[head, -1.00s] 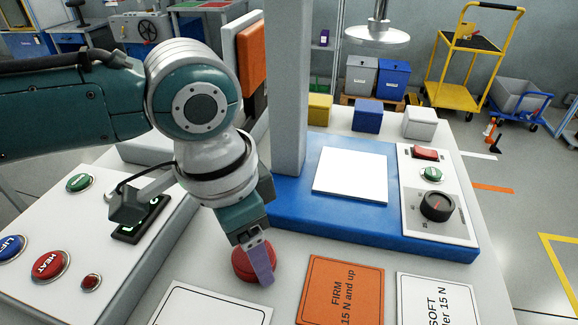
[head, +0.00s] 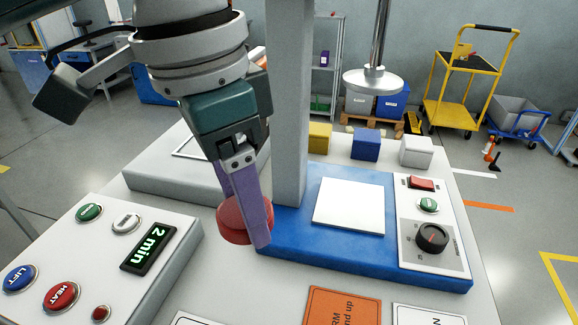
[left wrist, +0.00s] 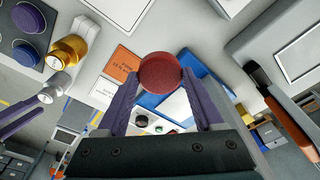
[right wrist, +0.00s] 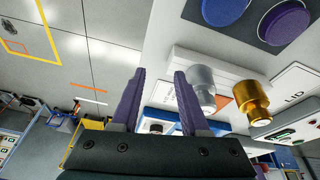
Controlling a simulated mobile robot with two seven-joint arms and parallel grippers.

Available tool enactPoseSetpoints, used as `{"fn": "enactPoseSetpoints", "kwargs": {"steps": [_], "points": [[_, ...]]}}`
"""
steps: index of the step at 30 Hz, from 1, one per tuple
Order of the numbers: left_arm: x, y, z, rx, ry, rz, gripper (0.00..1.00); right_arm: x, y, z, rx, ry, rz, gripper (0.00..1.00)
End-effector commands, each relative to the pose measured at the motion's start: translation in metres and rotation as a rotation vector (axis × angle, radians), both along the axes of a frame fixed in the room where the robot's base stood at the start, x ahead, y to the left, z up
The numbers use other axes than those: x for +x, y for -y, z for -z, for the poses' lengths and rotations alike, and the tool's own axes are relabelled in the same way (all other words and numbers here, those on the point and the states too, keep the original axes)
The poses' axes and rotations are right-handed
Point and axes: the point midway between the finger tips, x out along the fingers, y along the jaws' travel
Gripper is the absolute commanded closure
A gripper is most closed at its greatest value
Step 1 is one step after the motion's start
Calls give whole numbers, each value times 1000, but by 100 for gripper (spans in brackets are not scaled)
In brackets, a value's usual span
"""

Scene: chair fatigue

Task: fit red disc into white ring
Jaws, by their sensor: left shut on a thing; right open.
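My left gripper (head: 244,222) is shut on the red disc (head: 232,219) and holds it above the table, in front of the grey column. The disc also shows between the purple fingertips in the left wrist view (left wrist: 161,73). A white square outline (head: 186,148) lies on a low grey block behind the gripper, partly hidden by it. It also shows at the upper right of the left wrist view (left wrist: 303,45). I cannot tell whether this outline is the white ring. My right gripper (right wrist: 158,92) is open and empty.
A blue-based press (head: 300,245) with a white pad (head: 349,205) stands right of the disc. A button panel (head: 95,260) is at the left. An orange FIRM card (head: 342,307) lies in front. Silver (right wrist: 200,85) and gold (right wrist: 248,103) weights stand near my right gripper.

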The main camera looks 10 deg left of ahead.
Motion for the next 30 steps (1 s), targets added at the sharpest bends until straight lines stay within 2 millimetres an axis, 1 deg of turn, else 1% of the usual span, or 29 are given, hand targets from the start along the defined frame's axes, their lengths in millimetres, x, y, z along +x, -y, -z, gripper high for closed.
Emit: {"fn": "enactPoseSetpoints", "kwargs": {"steps": [1,3,8,11,14,18,21,26,27,30], "points": [[1,0,-15,-1,5,1,99,0,0,-3,-1,0,-1,55],[1,0,-29,-1,4,2,99,0,0,-5,-1,0,-1,55],[1,0,-53,-1,2,-5,99,0,0,-8,-1,0,-1,55],[1,-5,-74,1,4,-54,99,0,0,-17,-1,0,-1,55],[0,-16,-108,2,6,-175,99,0,0,-34,-1,0,-1,55],[-5,-37,-163,2,9,-420,99,0,0,-60,0,0,-1,55],[-12,-51,-195,2,7,-590,99,0,0,-75,0,0,0,55],[-25,-70,-238,0,7,-829,99,0,0,-96,0,0,0,55],[-27,-68,-247,0,0,-825,99,0,0,-108,0,0,1,55],[-30,-67,-268,0,-1,-821,99,0,0,-131,1,0,1,55]]}}
